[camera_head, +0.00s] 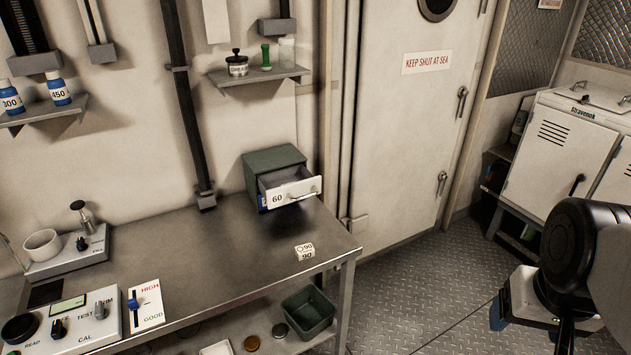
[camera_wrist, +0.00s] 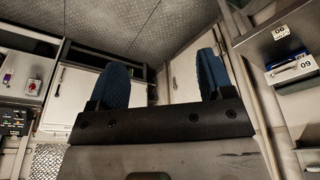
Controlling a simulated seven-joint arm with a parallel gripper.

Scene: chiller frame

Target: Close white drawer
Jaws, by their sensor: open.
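The white drawer (camera_head: 290,191), marked 60 and fitted with a bar handle, sticks out open from a small green cabinet (camera_head: 270,160) on the metal bench. In the wrist view the white drawer (camera_wrist: 292,69) shows upside down at the right edge. My gripper (camera_wrist: 162,82) is open, with two blue-padded fingers apart and nothing between them. In the head view it is at the lower right, out over the floor, well to the right of the drawer and not touching it. One blue finger shows there; the other is mostly hidden.
The metal bench (camera_head: 215,245) carries a small block marked 90 (camera_head: 305,251) in front of the drawer. Instruments and a white HIGH/GOOD card (camera_head: 146,305) stand at left. A green bin (camera_head: 309,312) sits on the lower shelf. Open floor (camera_head: 410,275) lies between bench and gripper.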

